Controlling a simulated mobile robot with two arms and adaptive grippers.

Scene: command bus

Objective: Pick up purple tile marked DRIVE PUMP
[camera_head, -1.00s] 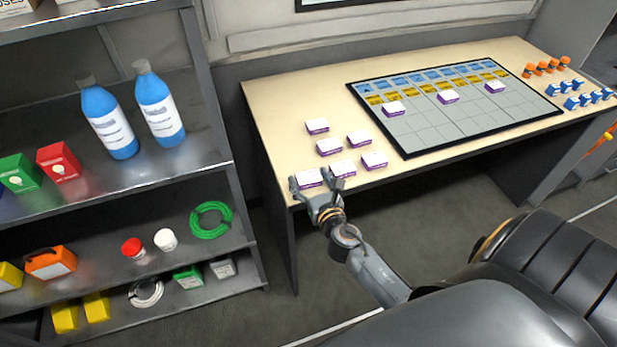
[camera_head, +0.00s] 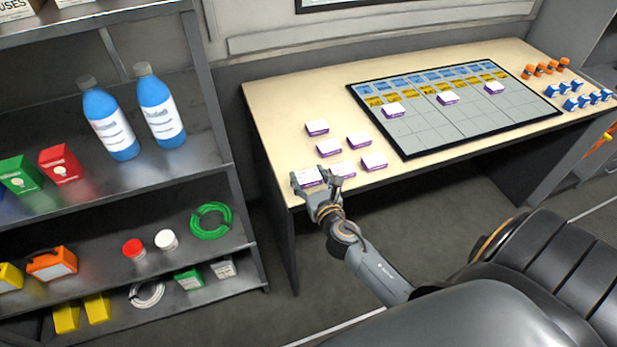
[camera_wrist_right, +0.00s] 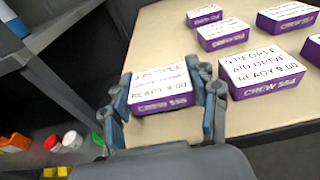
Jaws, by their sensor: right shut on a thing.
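My right gripper (camera_head: 318,184) is at the near-left corner of the table. It is shut on a purple tile (camera_head: 307,175) with a white top, one finger on each side. In the right wrist view the held tile (camera_wrist_right: 162,86) has a partly covered, blurred label; its middle line looks like DRIVE PUMP. Its purple edge reads CREW and a number. I cannot tell whether it is clear of the table. A neighbouring purple tile (camera_wrist_right: 262,75) reads AID DRIVE and lies close to the right finger. My left gripper is not in view.
More purple tiles (camera_head: 359,140) lie behind and right of the gripper on the wooden table (camera_head: 285,105). A black-framed grid board (camera_head: 420,135) holds several tiles. Blue and orange pieces (camera_head: 545,67) stand at the far right. A metal shelf (camera_head: 215,170) stands left.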

